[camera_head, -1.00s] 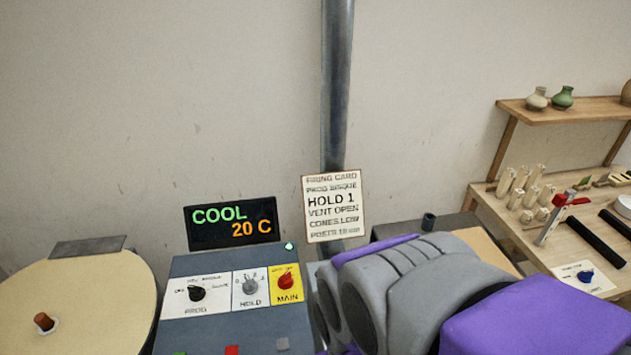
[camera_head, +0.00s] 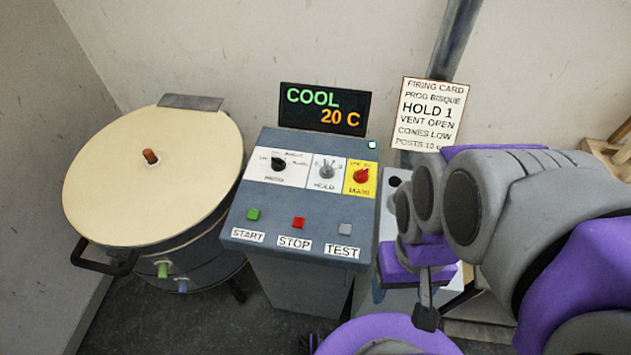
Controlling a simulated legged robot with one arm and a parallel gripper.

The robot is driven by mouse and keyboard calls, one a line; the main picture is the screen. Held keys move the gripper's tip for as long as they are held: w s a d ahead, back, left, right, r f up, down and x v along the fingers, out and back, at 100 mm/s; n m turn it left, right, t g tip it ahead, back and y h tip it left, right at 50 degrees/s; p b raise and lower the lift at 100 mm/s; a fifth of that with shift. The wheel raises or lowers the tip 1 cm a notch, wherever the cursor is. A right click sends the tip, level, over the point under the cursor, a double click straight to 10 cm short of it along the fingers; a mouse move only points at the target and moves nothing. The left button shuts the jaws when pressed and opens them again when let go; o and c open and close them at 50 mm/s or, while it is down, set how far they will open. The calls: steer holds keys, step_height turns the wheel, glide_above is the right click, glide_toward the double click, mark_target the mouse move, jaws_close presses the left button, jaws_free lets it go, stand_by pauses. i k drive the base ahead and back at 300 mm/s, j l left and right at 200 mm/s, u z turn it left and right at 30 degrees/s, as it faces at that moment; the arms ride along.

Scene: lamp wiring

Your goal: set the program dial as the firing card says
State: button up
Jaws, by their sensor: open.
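The program dial (camera_head: 279,163) is a black knob on a white plate marked PROG, at the left of the kiln controller's panel. Small labels ring it; its pointer seems to lean left, but the exact mark is too small to tell. The firing card (camera_head: 429,113) hangs at the right and reads PROG BISQUE, HOLD 1, VENT OPEN, CONES LOW; its last line is partly covered by my arm. My gripper (camera_head: 438,306) is open, low at the right of the controller, with its dark tip pointing down. It is well away from the dial and touches nothing I can see.
The controller (camera_head: 300,217) carries a grey HOLD knob (camera_head: 326,171), a red MAIN knob (camera_head: 361,175) and START, STOP and TEST buttons. Its display (camera_head: 325,108) reads COOL 20 C. A round kiln (camera_head: 120,200) stands at left. A grey pipe rises behind the card.

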mark_target(278, 164)
steer(key=j, duration=0.4)
steer(key=i+j, duration=0.15)
steer(key=j, duration=0.65)
steer(key=i, duration=0.05)
